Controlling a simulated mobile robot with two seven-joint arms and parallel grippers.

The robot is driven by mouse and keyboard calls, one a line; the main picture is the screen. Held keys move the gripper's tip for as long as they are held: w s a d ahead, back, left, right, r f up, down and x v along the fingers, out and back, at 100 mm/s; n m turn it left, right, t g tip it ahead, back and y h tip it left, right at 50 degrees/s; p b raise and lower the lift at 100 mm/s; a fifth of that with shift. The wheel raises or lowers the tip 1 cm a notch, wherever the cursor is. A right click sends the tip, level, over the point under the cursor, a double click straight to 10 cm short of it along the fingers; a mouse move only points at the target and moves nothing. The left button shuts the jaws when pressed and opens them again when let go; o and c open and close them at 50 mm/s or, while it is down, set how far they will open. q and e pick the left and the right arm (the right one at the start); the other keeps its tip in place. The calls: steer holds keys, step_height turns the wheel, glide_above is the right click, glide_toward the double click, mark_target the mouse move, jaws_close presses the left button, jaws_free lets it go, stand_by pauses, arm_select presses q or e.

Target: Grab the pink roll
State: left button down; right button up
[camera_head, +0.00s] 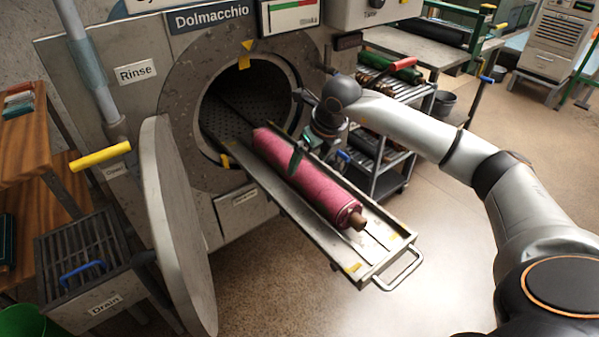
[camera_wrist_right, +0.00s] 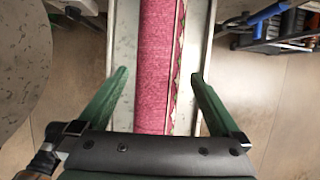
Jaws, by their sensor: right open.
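The pink roll (camera_head: 300,180) is a long rolled rug on a brown core. It lies on a metal slide-out tray (camera_head: 378,262) that extends from the round opening of the Dolmacchio machine. My right gripper (camera_head: 304,150) is open over the middle of the roll, with one green finger seen in front of it. In the right wrist view the pink roll (camera_wrist_right: 154,65) runs between the two spread fingers of my right gripper (camera_wrist_right: 160,77), with space on both sides. How far the fingertips reach down beside it is hard to tell. My left gripper is out of view.
The machine's round door (camera_head: 178,235) stands open at left, beside a drain box (camera_head: 90,270). A yellow-handled lever (camera_head: 100,156) sticks out above it. A wheeled rack (camera_head: 385,165) stands behind my right arm. The floor right of the tray is clear.

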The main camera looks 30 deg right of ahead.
mark_target(302, 164)
steer(key=shift+w+x, duration=0.15)
steer(key=shift+x, duration=1.4)
steer(key=shift+w+x, duration=0.15)
steer(key=shift+x, duration=1.4)
steer(key=shift+a+r, duration=0.1)
steer(key=shift+c, duration=0.4)
jaws_close()
steer(key=shift+w+r, duration=0.1)
steer(key=shift+r, duration=0.1)
